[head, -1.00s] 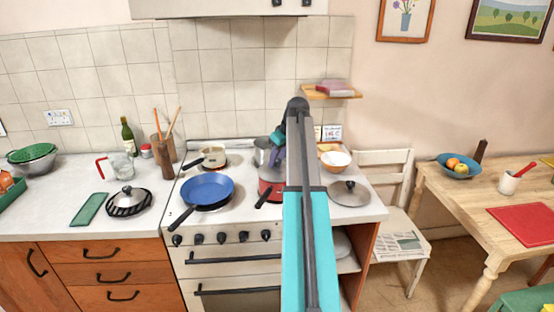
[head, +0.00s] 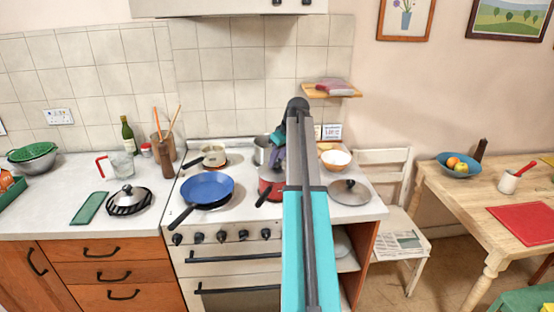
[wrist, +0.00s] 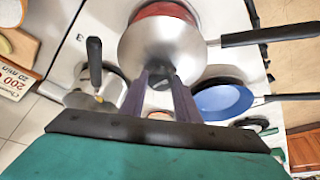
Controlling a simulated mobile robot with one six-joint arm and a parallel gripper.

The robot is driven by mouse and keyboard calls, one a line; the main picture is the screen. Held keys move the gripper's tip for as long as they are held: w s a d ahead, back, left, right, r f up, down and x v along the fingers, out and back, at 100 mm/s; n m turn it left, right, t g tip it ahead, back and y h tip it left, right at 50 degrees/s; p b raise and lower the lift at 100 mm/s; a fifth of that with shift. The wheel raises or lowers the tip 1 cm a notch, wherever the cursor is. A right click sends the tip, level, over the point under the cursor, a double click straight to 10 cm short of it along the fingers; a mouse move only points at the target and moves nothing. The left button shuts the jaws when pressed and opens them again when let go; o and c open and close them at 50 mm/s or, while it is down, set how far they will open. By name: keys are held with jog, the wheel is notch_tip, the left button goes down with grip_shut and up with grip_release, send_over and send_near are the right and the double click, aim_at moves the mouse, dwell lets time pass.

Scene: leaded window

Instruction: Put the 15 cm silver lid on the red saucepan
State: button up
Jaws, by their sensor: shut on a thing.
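The red saucepan (head: 268,187) stands on the front right of the hob, partly hidden by my arm in the head view. In the wrist view its red side (wrist: 165,10) shows past the silver lid (wrist: 150,42), and its black handle (wrist: 270,33) points right. My gripper (wrist: 160,78) is shut on the lid's dark knob. The lid looks roughly level and overlaps most of the pan. I cannot tell whether it touches the rim. In the head view the held lid is hidden behind my arm.
A blue frying pan (head: 207,188) sits front left on the hob, with a cream pan (head: 213,155) behind it. A steel pot (head: 262,150) is behind the red saucepan. A bowl (head: 336,159) stands back right.

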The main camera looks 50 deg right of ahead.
dwell(0.4)
jog(key=o, duration=1.8)
jog(key=shift+r, duration=0.15)
jog(key=shift+r+p, duration=1.85)
jog(key=shift+r, duration=1.5)
